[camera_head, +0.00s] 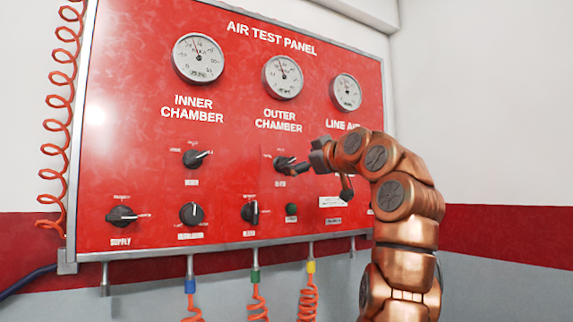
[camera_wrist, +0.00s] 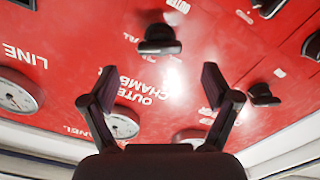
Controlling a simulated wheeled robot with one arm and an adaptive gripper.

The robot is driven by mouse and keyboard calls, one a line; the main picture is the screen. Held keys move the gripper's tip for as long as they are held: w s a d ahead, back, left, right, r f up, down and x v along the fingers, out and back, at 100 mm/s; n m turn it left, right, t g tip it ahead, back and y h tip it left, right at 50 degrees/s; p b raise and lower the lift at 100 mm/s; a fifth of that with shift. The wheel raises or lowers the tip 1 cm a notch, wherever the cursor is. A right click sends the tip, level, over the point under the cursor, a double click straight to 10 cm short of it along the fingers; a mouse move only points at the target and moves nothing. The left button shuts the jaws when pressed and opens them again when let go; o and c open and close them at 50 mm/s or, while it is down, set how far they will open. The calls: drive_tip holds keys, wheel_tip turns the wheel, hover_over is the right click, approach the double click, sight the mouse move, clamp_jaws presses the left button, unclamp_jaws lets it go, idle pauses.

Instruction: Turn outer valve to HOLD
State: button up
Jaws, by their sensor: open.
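The outer valve (camera_head: 282,161) is a black knob below the OUTER CHAMBER label on the red panel. In the wrist view, where the labels appear upside down, the outer valve (camera_wrist: 158,40) sits ahead of my fingers, near the line midway between them. My gripper (camera_head: 318,176) is close to the panel at the valve's right in the head view. In the wrist view my gripper (camera_wrist: 158,87) has its fingers spread wide with nothing between them. The fingers look apart from the knob. I cannot read the small position marks around the knob, and my gripper partly covers that area in the head view.
The inner valve (camera_head: 195,158) is to the left. Gauges, including the outer chamber gauge (camera_head: 283,77), are above. Coiled hoses hang below and at left.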

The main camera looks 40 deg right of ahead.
sight(288, 163)
drive_tip(key=w+p, duration=0.1)
drive_tip(key=w, duration=0.2)
drive_tip(key=w+p, duration=0.2)
drive_tip(key=w, duration=0.1)
drive_tip(key=shift+w+d+r, duration=0.15)
drive_tip(key=shift+w+d, duration=0.05)
drive_tip(key=shift+w, duration=0.2)
drive_tip(key=shift+w+p, duration=0.3)
drive_tip(key=shift+w, duration=0.15)
drive_tip(key=c, duration=1.2)
drive_tip(key=shift+o, duration=0.2)
